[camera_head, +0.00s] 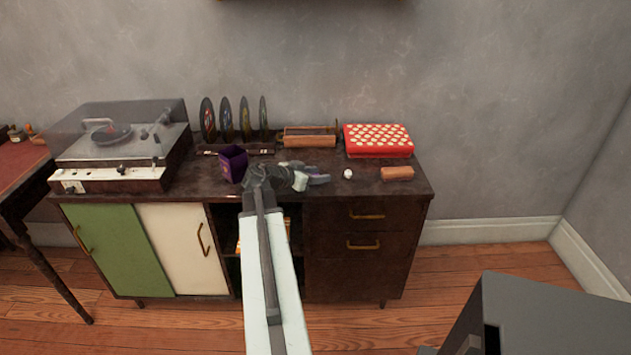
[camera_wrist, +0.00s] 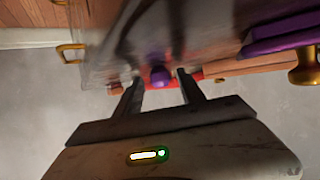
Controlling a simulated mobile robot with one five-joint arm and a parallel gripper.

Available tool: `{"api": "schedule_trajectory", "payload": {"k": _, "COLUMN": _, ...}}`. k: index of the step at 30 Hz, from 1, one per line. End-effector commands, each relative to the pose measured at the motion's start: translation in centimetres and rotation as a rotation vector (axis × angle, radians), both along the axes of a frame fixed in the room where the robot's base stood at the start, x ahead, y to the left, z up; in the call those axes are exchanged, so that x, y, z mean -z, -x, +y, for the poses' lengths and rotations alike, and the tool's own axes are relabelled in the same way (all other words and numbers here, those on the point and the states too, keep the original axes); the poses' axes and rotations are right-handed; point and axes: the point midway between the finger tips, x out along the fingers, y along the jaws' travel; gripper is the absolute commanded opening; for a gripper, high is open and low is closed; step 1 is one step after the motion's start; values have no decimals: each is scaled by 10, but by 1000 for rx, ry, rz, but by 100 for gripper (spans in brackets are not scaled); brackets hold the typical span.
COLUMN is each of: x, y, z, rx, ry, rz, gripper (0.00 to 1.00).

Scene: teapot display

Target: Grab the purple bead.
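The purple bead (camera_wrist: 160,77) is a small round ball in the wrist view, lined up between my fingertips. A narrow gap shows on each side of it. How deep it sits between the fingers is hard to tell. My gripper (camera_wrist: 160,80) is open, one dark finger on each side of the bead. In the head view my gripper (camera_head: 318,179) is low over the dark cabinet top, pointing right. The bead cannot be made out in the head view, perhaps hidden by the gripper.
A purple open box (camera_head: 233,164) stands left of my gripper. Behind are a wooden rack (camera_head: 310,141) and a red dotted box (camera_head: 378,138). A record player (camera_head: 123,150) stands left.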

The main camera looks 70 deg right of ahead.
Motion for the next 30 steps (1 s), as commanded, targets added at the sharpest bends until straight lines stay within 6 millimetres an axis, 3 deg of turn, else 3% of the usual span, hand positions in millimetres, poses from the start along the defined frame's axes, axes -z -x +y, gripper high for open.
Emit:
{"api": "schedule_trajectory", "payload": {"k": 1, "x": 0, "y": 0, "z": 0, "rx": 0, "ry": 0, "rz": 0, "gripper": 30}}
{"api": "schedule_trajectory", "payload": {"k": 4, "x": 0, "y": 0, "z": 0, "rx": 0, "ry": 0, "rz": 0, "gripper": 2}}
{"api": "schedule_trajectory", "payload": {"k": 5, "x": 0, "y": 0, "z": 0, "rx": 0, "ry": 0, "rz": 0, "gripper": 0}}
{"api": "schedule_trajectory", "payload": {"k": 17, "x": -10, "y": -1, "z": 1, "rx": -1, "ry": 0, "rz": 0, "gripper": 0}}
{"api": "schedule_trajectory", "payload": {"k": 30, "x": -94, "y": -2, "z": 1, "rx": -2, "ry": 0, "rz": 0, "gripper": 0}}
